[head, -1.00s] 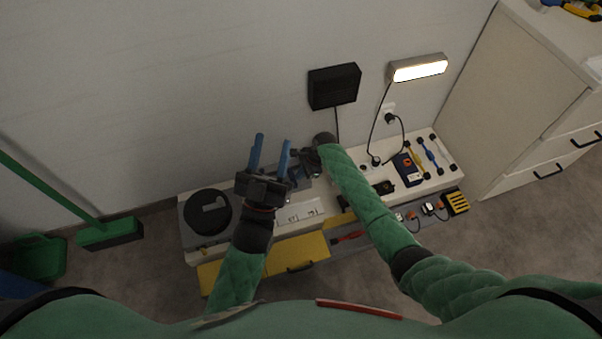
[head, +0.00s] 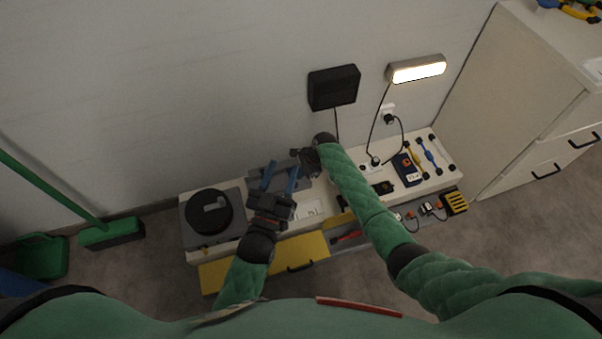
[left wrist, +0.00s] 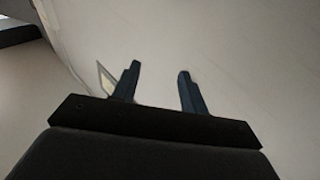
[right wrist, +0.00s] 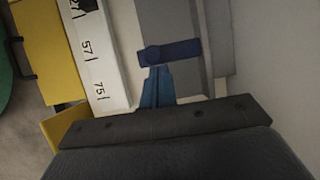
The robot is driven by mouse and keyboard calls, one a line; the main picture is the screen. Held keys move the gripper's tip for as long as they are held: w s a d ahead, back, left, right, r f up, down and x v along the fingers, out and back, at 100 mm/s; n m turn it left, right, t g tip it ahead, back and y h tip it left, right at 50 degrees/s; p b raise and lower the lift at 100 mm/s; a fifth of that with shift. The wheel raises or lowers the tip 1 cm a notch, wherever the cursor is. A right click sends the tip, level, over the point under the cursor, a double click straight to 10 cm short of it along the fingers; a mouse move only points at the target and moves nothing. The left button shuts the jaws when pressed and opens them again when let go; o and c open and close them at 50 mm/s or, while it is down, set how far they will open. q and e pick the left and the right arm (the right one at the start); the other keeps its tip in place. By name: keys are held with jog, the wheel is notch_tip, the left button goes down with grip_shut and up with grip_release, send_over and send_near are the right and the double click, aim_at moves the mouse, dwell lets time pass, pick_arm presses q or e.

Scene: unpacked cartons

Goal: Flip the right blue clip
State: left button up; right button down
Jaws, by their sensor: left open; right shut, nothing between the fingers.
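A dark blue clip (right wrist: 178,51) lies across the seam of a grey case (right wrist: 185,80) in the right wrist view. My right gripper (right wrist: 158,70) is shut and empty, its blue fingertips right at the clip's lower edge near its round end. Whether they touch cannot be told. In the head view the right gripper (head: 297,155) is above the bench, its fingertips hard to make out. My left gripper (head: 281,174) is open and empty in front of the grey case (head: 262,181). Its spread fingers also show in the left wrist view (left wrist: 158,78). The clip is not clear in the head view.
A black round device (head: 208,213) stands at the bench's left. A white panel with numbers (right wrist: 95,50) and a yellow drawer (head: 260,262) lie in front of the case. Tools and a multimeter (head: 406,169) lie to the right. The wall rises close behind.

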jog(key=shift+r+p, duration=0.1)
jog(key=shift+p, duration=0.45)
pick_arm(q)
jog(key=s+f+g+y, duration=0.1)
jog(key=s+f+g, duration=0.25)
jog(key=f, duration=0.75)
jog(key=s+f+g+y, duration=0.15)
jog(key=f+g, duration=0.25)
jog(key=f, duration=0.6)
pick_arm(e)
jog(key=shift+p, duration=0.85)
jog(key=shift+w+r+g, duration=0.1)
jog(key=shift+g, duration=0.2)
pick_arm(q)
jog(key=s+a+f+g, duration=0.1)
jog(key=s+f+g, duration=0.4)
jog(key=s+f, duration=0.5)
notch_tip(320, 180, down, 3)
jog(key=shift+r+p, duration=0.2)
jog(key=shift+p, duration=0.1)
jog(key=shift+g, duration=0.25)
jog(key=shift+a+f, duration=0.1)
jog(key=shift+f, duration=0.05)
